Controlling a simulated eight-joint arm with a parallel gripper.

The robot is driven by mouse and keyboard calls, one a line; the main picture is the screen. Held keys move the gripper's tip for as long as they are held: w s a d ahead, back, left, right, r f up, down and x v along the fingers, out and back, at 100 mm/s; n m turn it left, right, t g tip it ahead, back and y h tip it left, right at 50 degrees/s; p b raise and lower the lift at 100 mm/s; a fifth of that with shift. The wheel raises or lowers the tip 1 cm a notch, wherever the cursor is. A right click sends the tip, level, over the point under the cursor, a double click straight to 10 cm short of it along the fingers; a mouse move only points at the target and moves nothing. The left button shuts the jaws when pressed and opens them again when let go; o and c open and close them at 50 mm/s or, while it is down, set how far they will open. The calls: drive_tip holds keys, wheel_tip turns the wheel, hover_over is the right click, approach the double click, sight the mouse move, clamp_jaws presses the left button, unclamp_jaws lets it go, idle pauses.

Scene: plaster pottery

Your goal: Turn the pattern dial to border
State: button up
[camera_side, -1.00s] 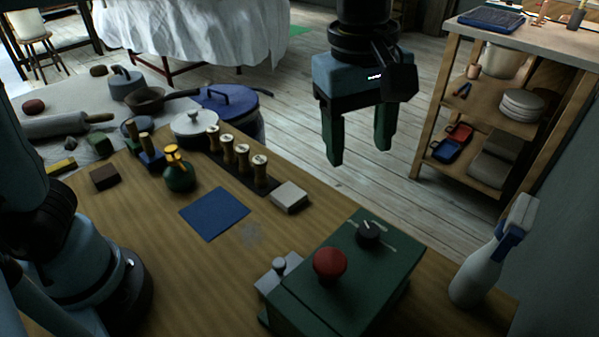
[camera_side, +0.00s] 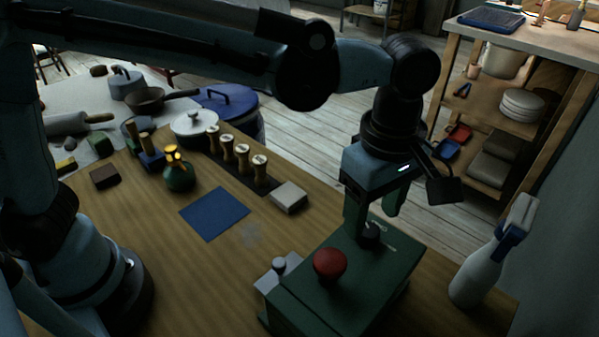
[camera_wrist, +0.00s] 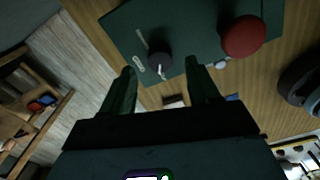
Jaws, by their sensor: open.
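The pattern dial is a small black knob (camera_side: 370,236) on top of a green box (camera_side: 340,290), behind a red domed button (camera_side: 330,266). It also shows in the wrist view (camera_wrist: 159,62), with a pale pointer mark and pale markings beside it that are too small to read. My gripper (camera_side: 374,222) is open, with its green fingers pointing down at the dial.
A white spray bottle (camera_side: 480,265) stands right of the box. A small grey-knobbed plate (camera_side: 277,272) sits at the box's left. A shelf (camera_side: 500,130) stands behind.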

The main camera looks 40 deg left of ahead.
sight(368, 234)
drive_tip(key=shift+f, duration=1.5)
drive_tip(key=c, duration=1)
drive_tip(key=shift+c, duration=0.2)
